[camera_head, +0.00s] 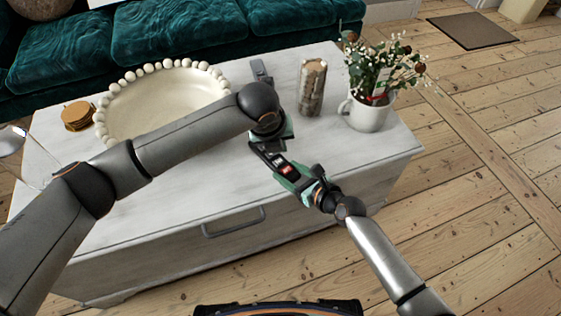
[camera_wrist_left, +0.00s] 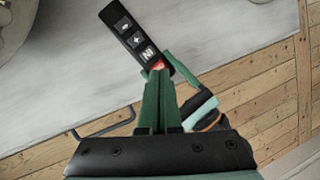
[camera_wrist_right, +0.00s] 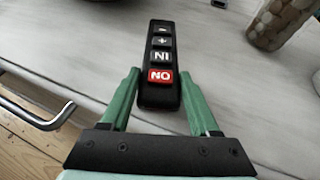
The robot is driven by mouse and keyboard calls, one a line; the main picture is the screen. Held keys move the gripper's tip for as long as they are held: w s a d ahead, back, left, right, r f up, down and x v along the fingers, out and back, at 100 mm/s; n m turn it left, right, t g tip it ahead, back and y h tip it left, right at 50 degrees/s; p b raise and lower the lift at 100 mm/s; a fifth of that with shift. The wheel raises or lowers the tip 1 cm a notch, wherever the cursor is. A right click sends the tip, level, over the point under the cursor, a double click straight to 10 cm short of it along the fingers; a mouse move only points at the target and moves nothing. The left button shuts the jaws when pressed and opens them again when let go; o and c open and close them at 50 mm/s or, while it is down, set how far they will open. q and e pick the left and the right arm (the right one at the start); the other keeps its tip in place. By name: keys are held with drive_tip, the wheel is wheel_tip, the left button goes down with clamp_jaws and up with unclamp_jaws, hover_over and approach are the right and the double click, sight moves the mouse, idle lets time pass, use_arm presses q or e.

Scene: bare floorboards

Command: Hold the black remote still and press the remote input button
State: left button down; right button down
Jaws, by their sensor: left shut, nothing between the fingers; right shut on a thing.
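The black remote (camera_head: 268,155) has several keys, one of them red. It is held over the front part of the white table by my right gripper (camera_head: 288,172). In the right wrist view, the remote (camera_wrist_right: 161,42) stands between the two green fingers (camera_wrist_right: 159,82), with the red key (camera_wrist_right: 161,77) nearest them and a lettered input key (camera_wrist_right: 161,56) beyond it. My left gripper (camera_wrist_left: 158,78) is shut and empty, its tips overlapping the red key in the left wrist view. No left finger shows in the right wrist view, so it appears above the remote, apart from it.
A drawer handle (camera_head: 233,222) juts from the front.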

use_arm(q)
drive_tip(key=d+r+n+t+h, duration=0.1)
drive_tip(key=d+n+h, duration=0.1)
drive_tip(key=n, duration=1)
drive_tip(key=d+r+n+h, duration=0.1)
drive_tip(key=d+n, duration=0.1)
drive_tip(key=n, duration=1.1)
drive_tip(key=w+a+n+t, duration=0.1)
drive_tip(key=a+n, duration=0.1)
drive_tip(key=n, duration=1.3)
drive_tip(key=w+a+n+t, duration=0.1)
drive_tip(key=w+a+n, duration=0.1)
drive_tip(key=n, duration=1.3)
drive_tip(key=shift+a+f, duration=0.3)
drive_tip(key=shift+a, duration=0.3)
drive_tip(key=shift+w, duration=0.1)
